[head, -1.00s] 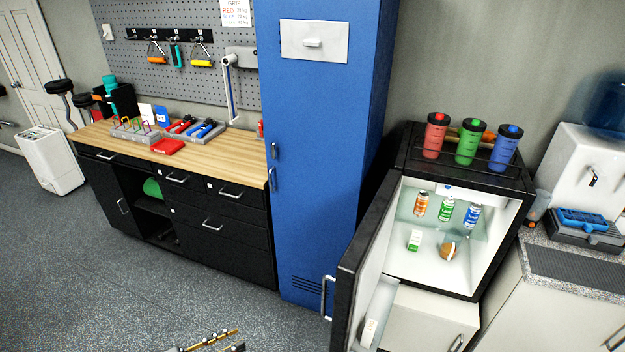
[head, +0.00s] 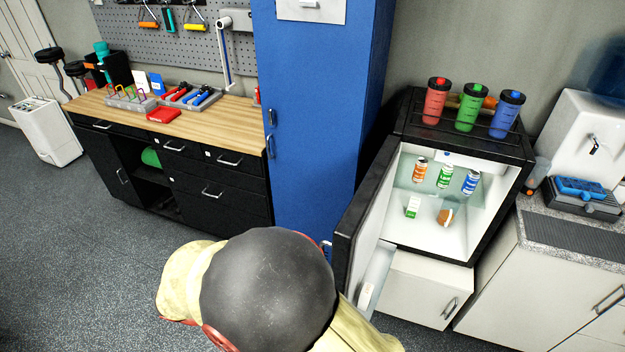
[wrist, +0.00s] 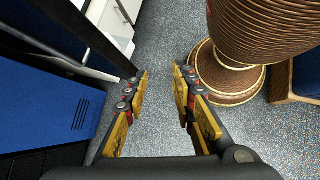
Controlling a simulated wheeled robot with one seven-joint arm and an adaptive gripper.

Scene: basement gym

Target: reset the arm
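My gripper (wrist: 160,76) is open in the wrist view. Its two yellow-padded fingers stand apart with only grey speckled floor between them. In the head view my arm shows at the bottom middle as a large dark rounded joint with cream links. It covers the floor in front of the blue locker and the lower end of the open fridge door. The gripper itself does not show in the head view now.
The black fridge (head: 400,140) stands open, its door (head: 358,215) swung out near my arm. Several items stand inside; three bottles stand on top. The blue locker (head: 305,120) and wood-topped workbench (head: 230,125) are left. Open floor (head: 60,260) lies at lower left.

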